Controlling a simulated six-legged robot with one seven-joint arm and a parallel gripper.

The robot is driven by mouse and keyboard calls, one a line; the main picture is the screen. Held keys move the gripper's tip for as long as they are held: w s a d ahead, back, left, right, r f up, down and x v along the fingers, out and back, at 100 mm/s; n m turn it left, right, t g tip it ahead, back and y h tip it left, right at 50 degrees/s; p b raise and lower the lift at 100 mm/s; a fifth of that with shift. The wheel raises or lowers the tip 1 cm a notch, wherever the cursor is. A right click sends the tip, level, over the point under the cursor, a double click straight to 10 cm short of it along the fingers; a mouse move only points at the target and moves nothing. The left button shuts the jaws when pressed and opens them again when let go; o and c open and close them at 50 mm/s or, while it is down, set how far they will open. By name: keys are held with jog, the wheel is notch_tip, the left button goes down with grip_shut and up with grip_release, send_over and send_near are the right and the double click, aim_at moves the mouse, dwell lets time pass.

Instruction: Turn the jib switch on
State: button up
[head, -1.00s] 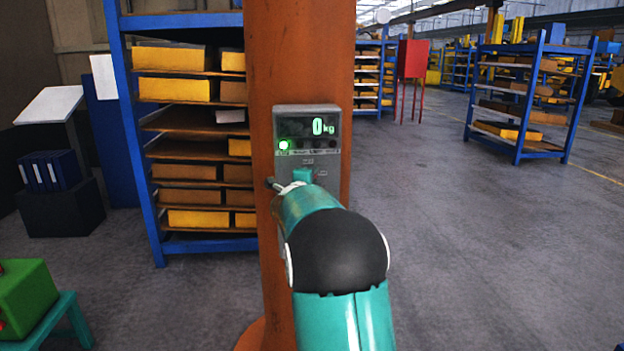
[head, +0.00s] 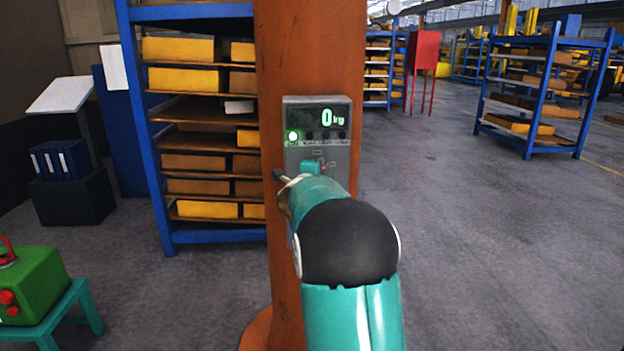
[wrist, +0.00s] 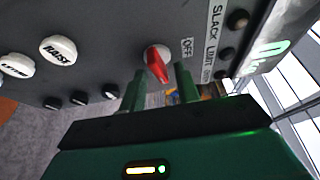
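The jib switch is a red knob on a pale round base (wrist: 157,63) on the dark grey control panel in the wrist view. An OFF label (wrist: 187,48) sits to its right, and the knob's narrow end points down and slightly right, toward the fingers. My gripper (wrist: 160,85) is open, its two green fingers apart with tips close to the knob, one on each side. Contact cannot be told. In the head view the grey control box (head: 336,152) hangs on the orange column; my arm hides its lower part and most of the gripper.
The box's display (head: 328,119) reads 0 kg, with a green lamp (head: 293,136) lit below. RAISE (wrist: 58,49) and LOWER (wrist: 17,66) buttons sit left of the knob. A blue shelf rack (head: 163,215) stands behind the column. A green box (head: 32,287) sits on a teal stand at left.

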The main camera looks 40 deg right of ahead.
jog(key=v, duration=1.3)
jog(key=shift+a+f, duration=0.1)
